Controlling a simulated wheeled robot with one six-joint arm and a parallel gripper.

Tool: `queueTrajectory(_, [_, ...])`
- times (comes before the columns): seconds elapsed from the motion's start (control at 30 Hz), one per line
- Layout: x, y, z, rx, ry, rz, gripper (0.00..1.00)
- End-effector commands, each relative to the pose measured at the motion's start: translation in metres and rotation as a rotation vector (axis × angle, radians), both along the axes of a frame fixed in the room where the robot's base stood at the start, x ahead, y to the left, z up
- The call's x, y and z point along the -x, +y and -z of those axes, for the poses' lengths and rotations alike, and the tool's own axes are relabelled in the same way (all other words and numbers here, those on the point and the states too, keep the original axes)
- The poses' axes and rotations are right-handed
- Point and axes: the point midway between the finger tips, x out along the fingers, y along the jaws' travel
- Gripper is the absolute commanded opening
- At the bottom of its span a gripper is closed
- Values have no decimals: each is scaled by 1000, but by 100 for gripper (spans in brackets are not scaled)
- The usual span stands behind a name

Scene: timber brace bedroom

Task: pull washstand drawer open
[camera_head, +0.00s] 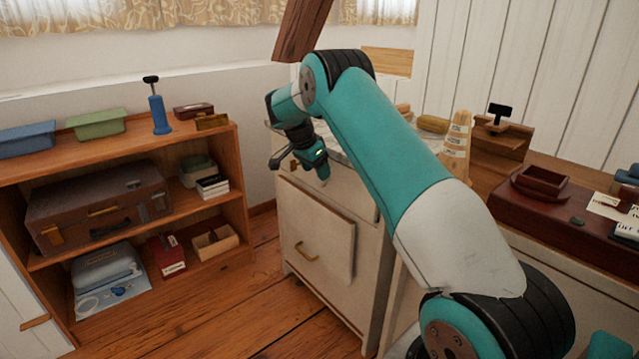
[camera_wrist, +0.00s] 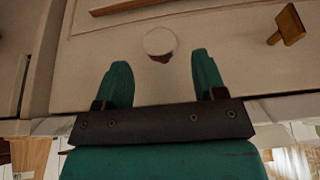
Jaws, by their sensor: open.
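The washstand (camera_head: 289,210) is a pale cabinet beyond my arm, with an upper drawer (camera_head: 345,186) and a lower door panel. The drawer front (camera_wrist: 215,45) fills much of the wrist view, and it looks shut. My gripper (camera_head: 299,166) is at the upper front of the washstand. In the wrist view my gripper (camera_wrist: 160,68) is open, with its two teal fingers apart and nothing between them. A round pale fitting (camera_wrist: 160,41) lies just beyond the fingertips. A brass-coloured handle part (camera_wrist: 287,25) is off to the right of the fingers. My arm hides part of the drawer.
The lower panel has a brass handle (camera_head: 307,251). A wooden shelf (camera_head: 150,245) holding a suitcase (camera_head: 98,208) and boxes stands at left. A dark red tray (camera_head: 541,183) sits on the surface at right. Wooden floor (camera_head: 255,290) is clear between shelf and washstand.

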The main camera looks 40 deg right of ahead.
Motion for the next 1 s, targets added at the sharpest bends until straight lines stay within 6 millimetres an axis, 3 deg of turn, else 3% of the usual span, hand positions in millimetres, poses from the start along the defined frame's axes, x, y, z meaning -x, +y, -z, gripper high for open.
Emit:
queueTrajectory(0.1, [1, -8, 21, -1, 1, 0, 64])
queueTrajectory(0.23, [1, -14, 32, 0, -1, 1, 64])
queueTrajectory(0.63, [1, -16, 38, 0, -2, -1, 64])
queueTrajectory(0.9, [1, -16, 38, 0, -1, -2, 2])
queueTrajectory(1.0, [1, -16, 38, 0, -1, -2, 0])
